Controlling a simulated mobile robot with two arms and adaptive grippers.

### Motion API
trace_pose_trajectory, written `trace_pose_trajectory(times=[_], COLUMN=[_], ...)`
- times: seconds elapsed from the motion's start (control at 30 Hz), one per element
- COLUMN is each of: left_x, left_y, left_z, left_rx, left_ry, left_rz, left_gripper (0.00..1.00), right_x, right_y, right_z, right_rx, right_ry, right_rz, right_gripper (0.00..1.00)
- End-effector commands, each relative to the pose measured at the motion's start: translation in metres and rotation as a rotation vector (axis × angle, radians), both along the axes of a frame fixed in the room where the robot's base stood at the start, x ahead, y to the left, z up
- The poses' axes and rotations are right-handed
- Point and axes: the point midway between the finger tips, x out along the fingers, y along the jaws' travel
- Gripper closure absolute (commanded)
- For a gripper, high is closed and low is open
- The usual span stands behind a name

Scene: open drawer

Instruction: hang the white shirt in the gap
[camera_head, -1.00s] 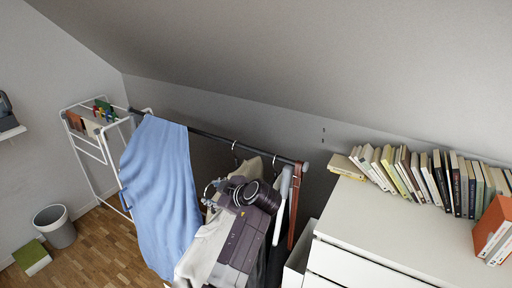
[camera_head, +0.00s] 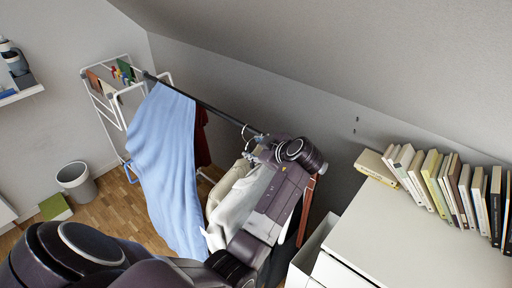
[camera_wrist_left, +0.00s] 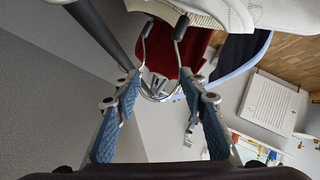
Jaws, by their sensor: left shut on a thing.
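The white shirt (camera_head: 240,207) hangs below my left gripper (camera_head: 262,152), close beside the dark rail (camera_head: 215,112). My left gripper is shut on the metal hanger of the shirt. In the left wrist view the hanger (camera_wrist_left: 160,90) lies between the blue finger pads of the gripper (camera_wrist_left: 160,96), and pale cloth shows at the top. A beige garment (camera_head: 222,190) hangs just left of the white shirt. I cannot tell whether the held hook touches the rail. My right gripper is not in view.
A blue cloth (camera_head: 165,160) and a dark red garment (camera_head: 202,145) hang further left on the rail. A white dresser (camera_head: 400,235) with books stands at the right. A bin (camera_head: 76,182) stands on the floor.

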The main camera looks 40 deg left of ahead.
Motion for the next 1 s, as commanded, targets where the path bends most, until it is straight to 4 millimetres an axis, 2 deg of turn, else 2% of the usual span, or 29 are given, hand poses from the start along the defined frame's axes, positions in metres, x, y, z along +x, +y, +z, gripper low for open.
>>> trace_pose_trajectory(times=[1.0], left_x=[0.079], left_y=[-0.006], left_z=[0.0], left_rx=[0.002], left_ry=[-0.005], left_rz=[0.0], left_gripper=[1.0], right_x=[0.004], right_y=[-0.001], right_z=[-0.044], right_rx=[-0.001], right_ry=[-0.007], right_rz=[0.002], right_gripper=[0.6])
